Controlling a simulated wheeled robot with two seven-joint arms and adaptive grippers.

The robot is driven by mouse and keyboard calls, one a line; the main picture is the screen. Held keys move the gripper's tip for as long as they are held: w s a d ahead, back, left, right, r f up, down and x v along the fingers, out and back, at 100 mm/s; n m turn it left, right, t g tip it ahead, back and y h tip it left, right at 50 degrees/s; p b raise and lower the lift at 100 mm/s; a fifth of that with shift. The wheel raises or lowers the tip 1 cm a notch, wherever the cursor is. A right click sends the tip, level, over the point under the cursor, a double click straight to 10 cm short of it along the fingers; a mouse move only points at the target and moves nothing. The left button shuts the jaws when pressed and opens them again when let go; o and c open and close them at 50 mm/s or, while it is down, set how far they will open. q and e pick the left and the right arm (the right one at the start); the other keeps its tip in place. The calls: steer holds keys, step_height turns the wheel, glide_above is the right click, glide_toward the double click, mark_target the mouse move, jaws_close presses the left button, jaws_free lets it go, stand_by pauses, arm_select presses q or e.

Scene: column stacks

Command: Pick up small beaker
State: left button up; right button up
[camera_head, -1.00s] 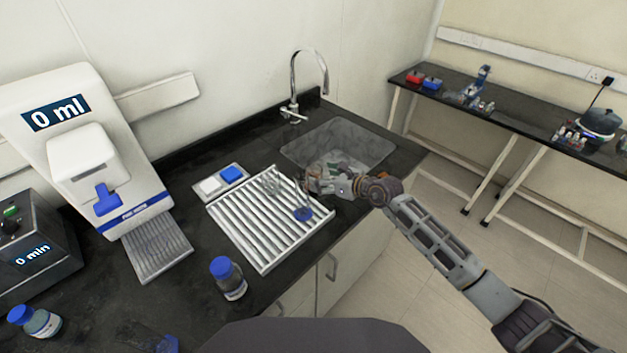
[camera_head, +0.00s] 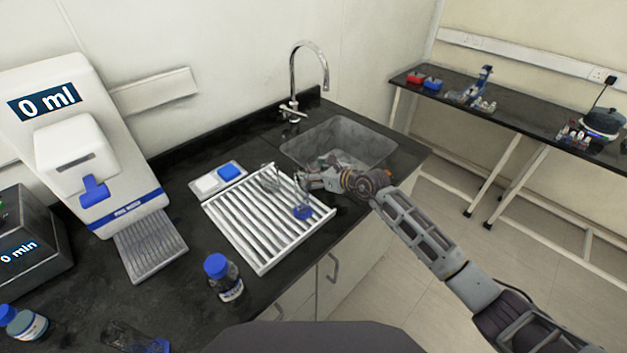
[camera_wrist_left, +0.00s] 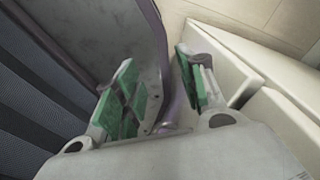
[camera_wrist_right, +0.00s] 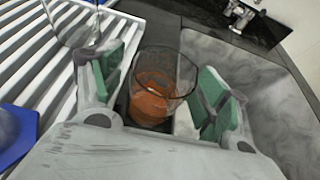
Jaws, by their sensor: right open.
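A small clear glass beaker (camera_wrist_right: 165,85) shows in the right wrist view, with orange-brown colour in its lower part. It stands upright between the two green-padded fingers of my right gripper (camera_wrist_right: 163,90), which is open with a finger on either side. I cannot tell whether either finger touches the glass. In the head view, my right gripper (camera_head: 318,181) is between the drying rack and the sink, and I cannot make out the beaker clearly there. My left gripper (camera_wrist_left: 160,85) shows only in the left wrist view, open and empty, with my own body and a pale cabinet around it.
The white slatted rack (camera_head: 250,235) holds clear glassware and a blue-based item (camera_head: 303,212). The sink (camera_head: 355,143) and tap (camera_head: 293,80) lie beyond. A blue-capped bottle (camera_head: 224,279) stands near the counter's front, and a white dispenser (camera_head: 85,140) is at left.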

steer(key=shift+w+a, duration=0.1)
steer(key=shift+a, duration=0.05)
arm_select(q)
steer(key=shift+w+a+f, duration=0.1)
steer(key=shift+w+a, duration=0.1)
steer(key=shift+a, duration=0.7)
steer(key=shift+d, duration=0.1)
arm_select(e)
steer(key=c, duration=1.1)
steer(key=shift+r, duration=0.4)
step_height(320, 180, up, 8)
steer(key=shift+f, duration=0.15)
steer(key=shift+r+b, duration=0.3)
steer(key=shift+r, duration=0.45)
arm_select(q)
steer(key=shift+w+d+f, duration=0.1)
steer(key=shift+d+f, duration=0.2)
steer(key=shift+d, duration=0.1)
